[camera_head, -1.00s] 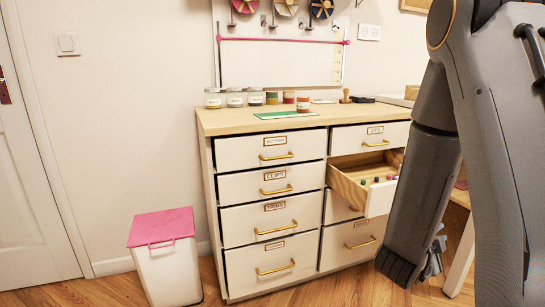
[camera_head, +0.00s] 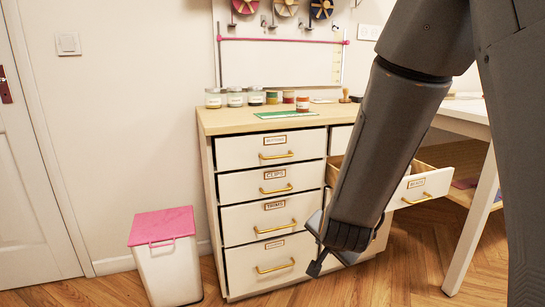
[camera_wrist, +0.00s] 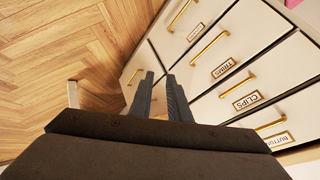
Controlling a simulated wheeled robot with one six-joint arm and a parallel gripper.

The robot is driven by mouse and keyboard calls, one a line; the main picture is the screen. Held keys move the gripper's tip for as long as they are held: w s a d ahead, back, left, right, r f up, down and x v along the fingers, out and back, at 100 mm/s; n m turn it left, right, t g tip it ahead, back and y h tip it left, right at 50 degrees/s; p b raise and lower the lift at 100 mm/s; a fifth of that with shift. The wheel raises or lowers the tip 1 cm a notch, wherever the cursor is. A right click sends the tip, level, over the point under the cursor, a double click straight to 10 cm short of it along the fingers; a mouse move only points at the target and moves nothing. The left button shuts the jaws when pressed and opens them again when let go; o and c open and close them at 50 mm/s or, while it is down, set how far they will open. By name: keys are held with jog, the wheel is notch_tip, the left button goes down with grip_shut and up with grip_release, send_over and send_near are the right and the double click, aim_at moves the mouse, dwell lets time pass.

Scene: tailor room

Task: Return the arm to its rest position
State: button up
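My arm (camera_head: 398,130) reaches down across the right side of the head view, in front of the drawer cabinet (camera_head: 204,160). My gripper (camera_head: 322,246) hangs at its lower end, before the lower drawers. In the wrist view my gripper's two dark fingers (camera_wrist: 160,77) point toward the cabinet fronts, with a narrow gap between them. Nothing shows between the fingers, so the gripper is open and empty. An open drawer (camera_head: 425,188) with a gold handle sticks out on the right. My arm hides much of this drawer and its contents.
Jars (camera_head: 235,97) and a green mat (camera_head: 285,114) are on the cabinet top. A white bin (camera_head: 168,270) with a pink lid stands left of the cabinet. A table (camera_head: 470,112) stands at right. Wooden floor (camera_head: 100,296) is clear in front.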

jog(key=s+a+n+g+y, duration=0.25)
jog(key=s+a+n, duration=0.25)
jog(key=s+a, duration=0.4)
jog(key=s+a+r+n+g+h, duration=0.1)
jog(key=s+a+r+n+g, duration=0.15)
jog(key=s+n, duration=0.5)
jog(key=s+a+r+n+g, duration=0.15)
jog(key=s+n+g, duration=0.25)
jog(key=s, duration=0.7)
jog(key=d+r+m+p, duration=0.3)
jog(key=d+r+p, duration=0.6)
jog(key=r+p, duration=0.3)
jog(key=d+r+m+p, duration=0.4)
jog(key=d+r+p, duration=0.5)
jog(key=r+p, duration=0.3)
jog(key=h+p, duration=0.1)
jog(key=p, duration=0.1)
jog(key=shift+s+d+r+p, duration=0.15)
jog(key=shift+d+p, duration=0.05)
jog(key=shift+p, duration=0.15)
jog(key=shift+d, duration=0.1)
